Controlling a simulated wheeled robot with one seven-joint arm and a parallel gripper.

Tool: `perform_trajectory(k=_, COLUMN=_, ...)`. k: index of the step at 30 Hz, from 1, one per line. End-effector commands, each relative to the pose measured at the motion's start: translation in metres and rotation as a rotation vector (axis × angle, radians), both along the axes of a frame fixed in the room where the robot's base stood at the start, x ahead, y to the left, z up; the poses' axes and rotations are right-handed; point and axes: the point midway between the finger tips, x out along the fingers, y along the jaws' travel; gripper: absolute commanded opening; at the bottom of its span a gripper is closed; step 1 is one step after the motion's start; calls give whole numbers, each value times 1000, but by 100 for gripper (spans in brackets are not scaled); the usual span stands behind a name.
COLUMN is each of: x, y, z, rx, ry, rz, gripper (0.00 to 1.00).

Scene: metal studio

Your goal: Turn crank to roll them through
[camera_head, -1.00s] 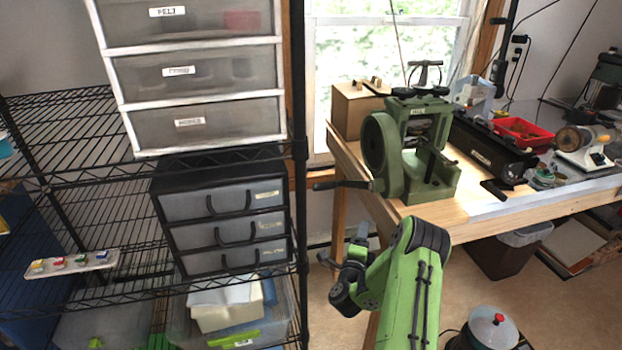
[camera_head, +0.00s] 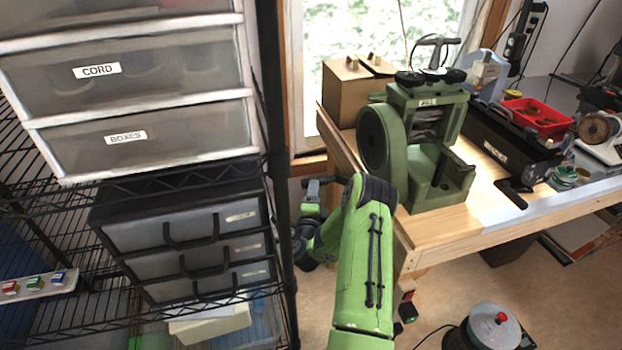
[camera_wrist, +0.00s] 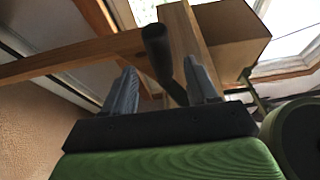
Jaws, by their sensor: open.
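A green rolling mill (camera_head: 432,115) stands on the wooden bench in the head view, with a round green housing (camera_head: 374,142) on its left side. Its dark crank handle (camera_head: 324,180) sticks out left past the bench edge, partly hidden by my arm. In the wrist view the black handle (camera_wrist: 157,48) shows between the two grey fingers of my gripper (camera_wrist: 160,68), end toward the camera. The fingers stand apart, with visible space on both sides of the handle; I cannot tell exactly how deep it sits. In the head view my gripper (camera_head: 312,190) is at the handle's outer end.
A wire shelf with white drawers (camera_head: 130,140) and black-framed drawers (camera_head: 185,235) stands close on the left. The bench (camera_head: 440,228) edge is right of my arm. A cardboard box (camera_head: 348,90) sits behind the mill. A round pot-like device (camera_head: 492,325) is on the floor.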

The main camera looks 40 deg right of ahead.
Motion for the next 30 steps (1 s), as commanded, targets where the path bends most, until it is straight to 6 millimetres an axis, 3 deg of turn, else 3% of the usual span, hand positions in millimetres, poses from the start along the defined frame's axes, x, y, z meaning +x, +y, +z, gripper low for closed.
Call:
perform_trajectory(k=3, x=14, y=-21, z=1, rx=2, ry=-5, rz=-7, gripper=58)
perform_trajectory(k=9, x=34, y=-45, z=2, rx=0, ry=-3, rz=-3, gripper=58)
perform_trajectory(k=18, x=38, y=-49, z=2, rx=-1, ry=-1, rz=-2, gripper=58)
perform_trajectory(k=30, x=38, y=-48, z=2, rx=-1, ry=-1, rz=-1, gripper=0)
